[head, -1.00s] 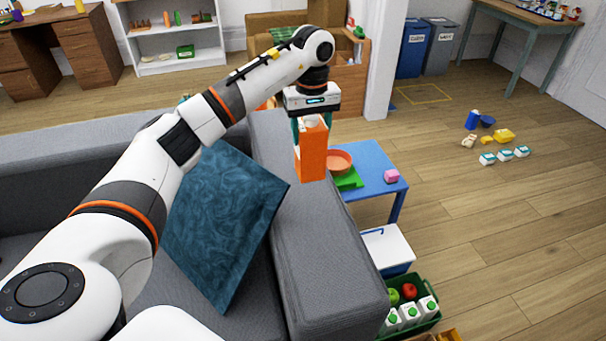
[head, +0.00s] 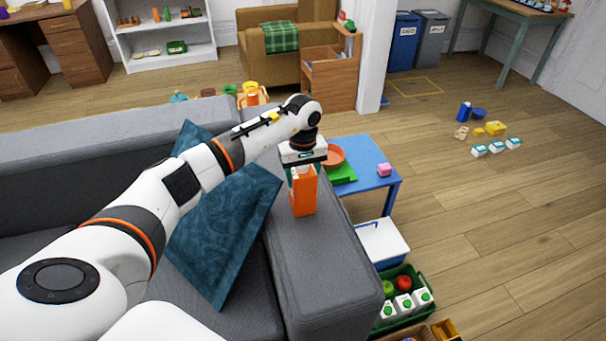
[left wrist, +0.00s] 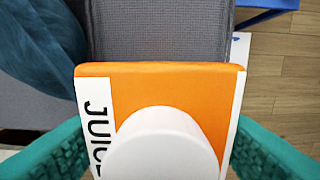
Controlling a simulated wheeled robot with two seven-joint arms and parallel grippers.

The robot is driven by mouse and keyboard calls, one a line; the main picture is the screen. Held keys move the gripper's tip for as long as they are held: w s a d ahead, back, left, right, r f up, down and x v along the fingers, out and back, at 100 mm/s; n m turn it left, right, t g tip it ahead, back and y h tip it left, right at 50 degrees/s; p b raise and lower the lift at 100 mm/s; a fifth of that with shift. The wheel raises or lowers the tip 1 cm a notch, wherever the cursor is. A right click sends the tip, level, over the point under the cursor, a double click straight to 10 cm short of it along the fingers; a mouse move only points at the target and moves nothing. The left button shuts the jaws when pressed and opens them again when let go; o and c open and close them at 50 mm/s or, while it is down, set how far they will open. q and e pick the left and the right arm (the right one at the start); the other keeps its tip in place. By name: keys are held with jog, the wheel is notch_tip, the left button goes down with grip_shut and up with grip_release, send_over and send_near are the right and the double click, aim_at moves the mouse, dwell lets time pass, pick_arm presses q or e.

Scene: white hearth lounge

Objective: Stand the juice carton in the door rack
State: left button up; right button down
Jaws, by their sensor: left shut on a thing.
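The juice carton (head: 304,196) is orange with white edges and stands upright under my left gripper (head: 303,170), over the grey sofa arm (head: 310,245). My left gripper is shut on its upper part. In the left wrist view the carton's orange top (left wrist: 220,90), white cap (left wrist: 160,148) and black "JUICE" lettering show between the green fingers. I cannot tell whether the carton's base touches the sofa arm. I see nothing I can name as the door rack. My right gripper is not in view.
A teal cushion (head: 215,225) leans beside the sofa arm. Beyond it are a blue table (head: 365,160) with an orange bowl, a white-lidded box (head: 380,240) and a green crate (head: 425,290) with cartons and apples. The wooden floor at right is largely clear.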

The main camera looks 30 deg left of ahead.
pick_arm(q)
jog(key=shift+r, duration=0.1)
jog(key=o, duration=1.7)
jog(key=shift+o, duration=0.2)
